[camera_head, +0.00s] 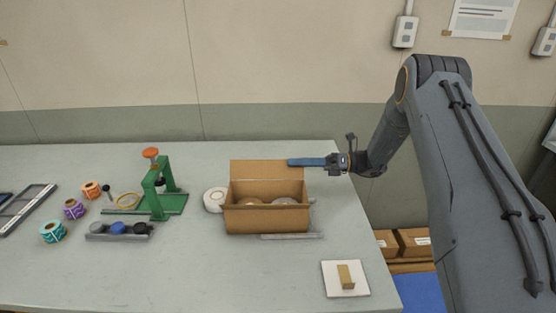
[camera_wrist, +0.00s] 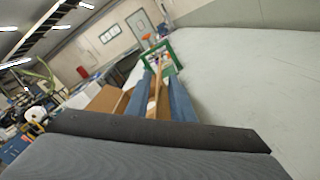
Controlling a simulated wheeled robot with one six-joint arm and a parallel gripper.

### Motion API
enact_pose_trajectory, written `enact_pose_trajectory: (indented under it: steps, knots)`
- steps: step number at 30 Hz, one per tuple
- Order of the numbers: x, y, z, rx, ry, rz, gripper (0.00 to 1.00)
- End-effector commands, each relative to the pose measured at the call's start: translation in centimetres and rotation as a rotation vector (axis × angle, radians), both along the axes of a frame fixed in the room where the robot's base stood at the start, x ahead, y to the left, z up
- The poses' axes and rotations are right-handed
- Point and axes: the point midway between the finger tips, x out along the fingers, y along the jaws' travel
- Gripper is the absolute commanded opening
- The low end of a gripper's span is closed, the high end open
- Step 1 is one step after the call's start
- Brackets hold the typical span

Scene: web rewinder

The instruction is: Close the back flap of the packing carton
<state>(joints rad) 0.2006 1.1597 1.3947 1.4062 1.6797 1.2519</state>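The packing carton (camera_head: 265,220) stands open on the table, with round items partly showing inside. Its back flap (camera_head: 258,172) stands up along the far side. My gripper (camera_head: 290,162) lies level at the top right part of this flap, its blue fingers pointing left. In the wrist view, the two fingers (camera_wrist: 160,72) are apart. A thin brown edge, which looks like the back flap (camera_wrist: 154,96), runs between them with visible gaps. I cannot tell whether either finger touches it. The carton's brown panels (camera_wrist: 105,98) also show left of the fingers.
A white roll (camera_head: 213,199) sits left of the carton. A green stand (camera_head: 162,190) with an orange knob is farther left, near coloured spools (camera_head: 73,209). A white pad (camera_head: 330,285) with a small tan block lies front right. The table behind the carton is clear.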

Motion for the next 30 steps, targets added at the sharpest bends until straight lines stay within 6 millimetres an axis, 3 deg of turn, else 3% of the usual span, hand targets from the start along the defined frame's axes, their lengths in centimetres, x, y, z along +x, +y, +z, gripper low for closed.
enact_pose_trajectory:
  steps: [12, 24, 28, 30]
  knots:
    - [-0.1, 5.8, 0.1, -0.001, 0.0, 0.002, 0.21]
    - [0.0, 6.5, 0.0, 0.0, -0.001, 0.0, 0.21]
    - [0.0, 6.5, 0.0, 0.0, -0.001, 0.0, 0.0]
    - [0.0, 6.5, 0.0, 0.0, -0.001, 0.0, 0.0]
